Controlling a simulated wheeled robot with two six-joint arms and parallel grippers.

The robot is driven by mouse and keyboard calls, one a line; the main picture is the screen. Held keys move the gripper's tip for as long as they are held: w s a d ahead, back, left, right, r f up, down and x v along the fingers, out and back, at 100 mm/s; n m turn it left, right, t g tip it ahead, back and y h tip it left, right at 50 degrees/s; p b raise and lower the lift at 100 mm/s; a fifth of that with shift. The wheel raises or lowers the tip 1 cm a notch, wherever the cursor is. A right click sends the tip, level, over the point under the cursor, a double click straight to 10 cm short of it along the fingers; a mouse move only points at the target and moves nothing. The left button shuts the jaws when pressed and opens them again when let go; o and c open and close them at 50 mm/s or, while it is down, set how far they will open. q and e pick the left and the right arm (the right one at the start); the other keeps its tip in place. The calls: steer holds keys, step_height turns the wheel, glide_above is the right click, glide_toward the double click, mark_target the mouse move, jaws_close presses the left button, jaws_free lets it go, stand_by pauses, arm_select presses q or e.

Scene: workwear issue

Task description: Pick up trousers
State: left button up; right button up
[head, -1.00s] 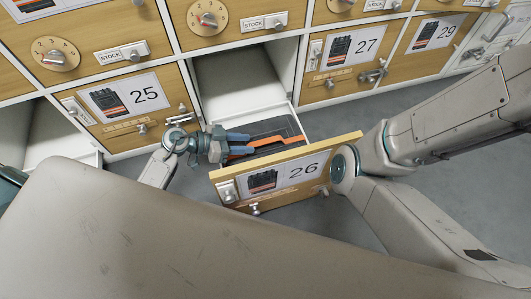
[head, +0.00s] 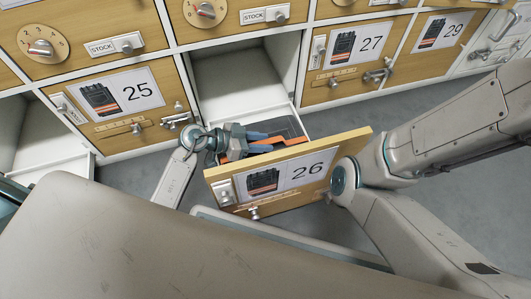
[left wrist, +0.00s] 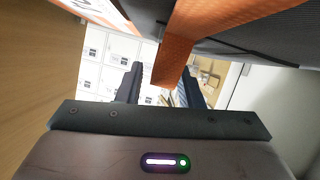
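The trousers (head: 293,141) lie folded in the open drawer 26 (head: 213,190), dark grey with an orange band. In the left wrist view, the orange band (left wrist: 207,22) and dark cloth are very close to the camera. My left gripper (head: 270,142) is inside the drawer at the trousers, over their left part. Its two fingers stand apart in the left wrist view (left wrist: 163,88), and the orange band's end shows between them. I cannot tell whether the fingers touch the cloth. My right arm reaches in from the right beside the drawer front, but its gripper does not show.
Wooden locker fronts 25 (head: 120,98), 27 (head: 352,50) and 29 (head: 440,32) stand shut around the open compartment (head: 238,75). Another open drawer (head: 55,168) is at the far left. Grey floor (head: 455,180) is clear at the right.

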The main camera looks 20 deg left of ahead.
arm_select(q)
jaws_close()
stand_by(1.2)
